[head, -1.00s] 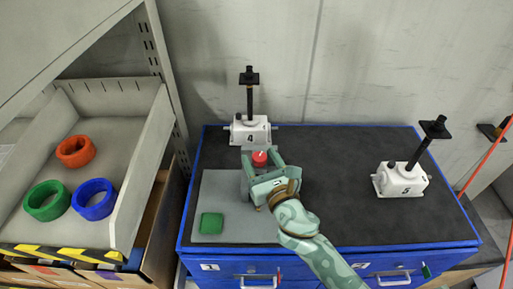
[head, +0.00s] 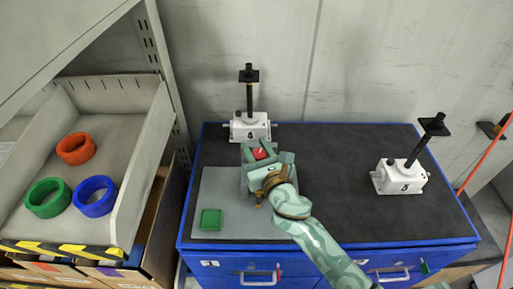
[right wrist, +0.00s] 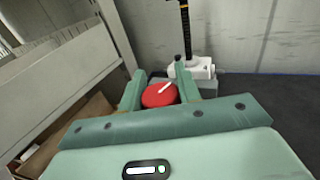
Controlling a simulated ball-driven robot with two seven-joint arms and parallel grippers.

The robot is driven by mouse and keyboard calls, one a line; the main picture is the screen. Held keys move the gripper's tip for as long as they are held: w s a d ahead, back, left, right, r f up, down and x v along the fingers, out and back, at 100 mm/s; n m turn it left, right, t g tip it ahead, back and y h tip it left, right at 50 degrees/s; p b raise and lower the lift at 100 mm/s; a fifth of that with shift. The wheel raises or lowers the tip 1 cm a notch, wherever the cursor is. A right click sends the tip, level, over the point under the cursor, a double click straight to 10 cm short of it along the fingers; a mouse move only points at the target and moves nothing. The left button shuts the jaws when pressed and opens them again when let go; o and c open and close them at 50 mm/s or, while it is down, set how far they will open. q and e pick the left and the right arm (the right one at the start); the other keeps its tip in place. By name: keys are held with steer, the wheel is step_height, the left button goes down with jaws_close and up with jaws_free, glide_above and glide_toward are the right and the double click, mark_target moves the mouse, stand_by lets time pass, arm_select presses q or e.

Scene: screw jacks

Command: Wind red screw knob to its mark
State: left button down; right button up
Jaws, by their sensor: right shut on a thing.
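The red screw knob (head: 261,153) sits above the grey plate (head: 215,183) on the blue cabinet, just in front of the white jack numbered 4. My right gripper (head: 259,155) is shut on the knob, with one finger on each side. The right wrist view shows the red knob (right wrist: 160,95) with a white pointer line on top, between the two green fingers. The pointer slants toward the upper right there. I cannot make out the mark it is wound to. The lower part of the screw is hidden by my gripper. My left gripper is not in view.
White jack 4 (head: 249,130) stands behind the knob and white jack 5 (head: 400,178) stands to the right. A green block (head: 211,220) lies on the plate. A shelf bin (head: 140,170) at left holds orange, green and blue rings. The dark cabinet top (head: 335,180) between the jacks is clear.

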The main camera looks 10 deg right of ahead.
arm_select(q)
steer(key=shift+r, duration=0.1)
arm_select(e)
steer(key=shift+y, duration=0.3)
